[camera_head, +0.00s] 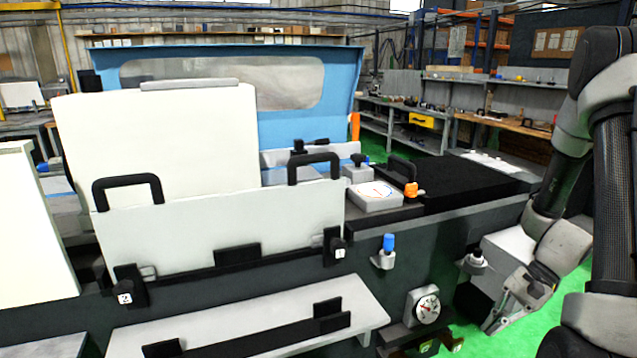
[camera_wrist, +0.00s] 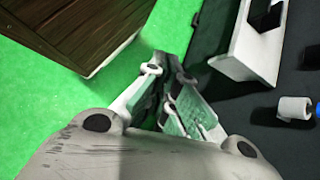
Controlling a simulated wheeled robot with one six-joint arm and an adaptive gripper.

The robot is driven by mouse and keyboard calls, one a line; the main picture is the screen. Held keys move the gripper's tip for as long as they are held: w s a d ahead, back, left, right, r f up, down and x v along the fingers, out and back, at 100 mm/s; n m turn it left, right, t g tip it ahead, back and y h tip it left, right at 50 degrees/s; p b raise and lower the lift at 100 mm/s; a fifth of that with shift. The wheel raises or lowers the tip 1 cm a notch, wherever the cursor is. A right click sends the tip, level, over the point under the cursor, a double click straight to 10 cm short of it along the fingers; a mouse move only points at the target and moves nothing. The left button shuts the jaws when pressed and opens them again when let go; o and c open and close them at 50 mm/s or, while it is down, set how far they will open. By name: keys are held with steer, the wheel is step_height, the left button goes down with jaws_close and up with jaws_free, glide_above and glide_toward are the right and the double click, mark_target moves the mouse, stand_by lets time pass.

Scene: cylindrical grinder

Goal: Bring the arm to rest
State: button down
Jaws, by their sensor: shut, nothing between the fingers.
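My arm (camera_head: 610,120) hangs down at the right side of the head view, in front of the grinder's right end. My gripper (camera_head: 492,326) points down and to the left, low beside the machine's dark front. In the wrist view my gripper (camera_wrist: 166,62) is shut and empty, its fingers close together. It is over the green floor, near the edge of the dark machine body. I cannot tell the exact gap between the gripper and the machine front.
The grinder's dark body (camera_head: 400,232) fills the middle, with a dial (camera_head: 428,308) and a blue-topped knob (camera_head: 388,243) on its front. A white ledge (camera_head: 225,318) juts out low. The wrist view shows a brown wooden surface (camera_wrist: 80,25) and open green floor (camera_wrist: 50,110).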

steer(key=s+a+r+n+t+h, duration=0.1)
steer(key=s+r+n+t+h, duration=0.1)
steer(key=r, duration=0.7)
steer(key=s+r+n+t+h, duration=0.2)
steer(key=s+r+n+h, duration=0.1)
steer(key=r, duration=0.7)
steer(key=s+a+r+n+t+h, duration=0.1)
steer(key=s+r+n, duration=0.3)
steer(key=r, duration=0.6)
steer(key=n+t+h, duration=0.1)
steer(key=n, duration=0.1)
steer(key=shift+s+a+r+n+h, duration=0.2)
steer(key=shift+s+a+n+h, duration=0.1)
steer(key=shift+s, duration=0.1)
